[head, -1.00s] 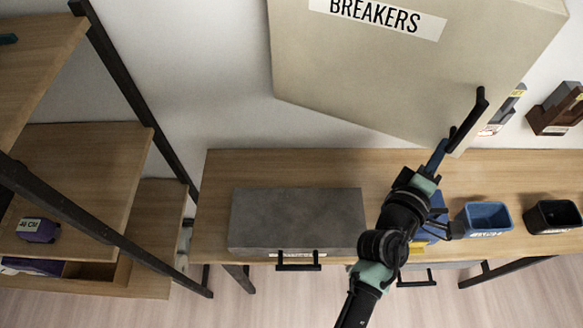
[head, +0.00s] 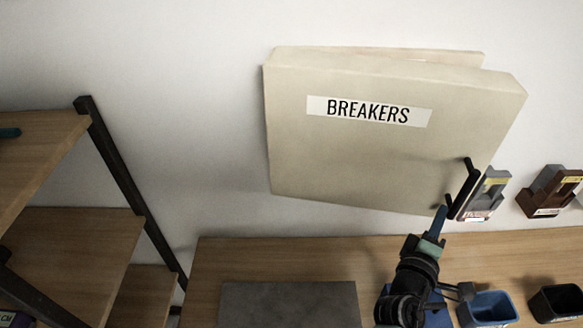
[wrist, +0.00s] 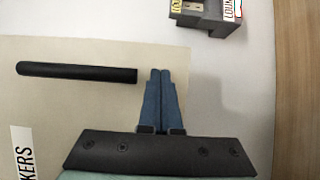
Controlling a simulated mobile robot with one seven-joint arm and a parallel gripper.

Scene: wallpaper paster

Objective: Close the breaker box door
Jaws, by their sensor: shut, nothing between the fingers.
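The beige breaker box door (head: 360,160) carries a white "BREAKERS" label and stands partly open on the wall; a strip of the box (head: 460,58) shows behind its top edge. Its black bar handle (head: 465,190) is near the right edge. My gripper (head: 442,212) is shut and empty, at the door's lower right corner just left of the handle's lower end. In the wrist view the blue fingers (wrist: 161,75) are together in front of the beige door (wrist: 100,60), near its edge. The black handle (wrist: 77,72) lies just left of the fingertips. I cannot tell whether they touch the door.
A grey holder (head: 485,195) and a brown holder (head: 552,190) hang on the wall right of the door. A shelf (head: 70,235) stands at left.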

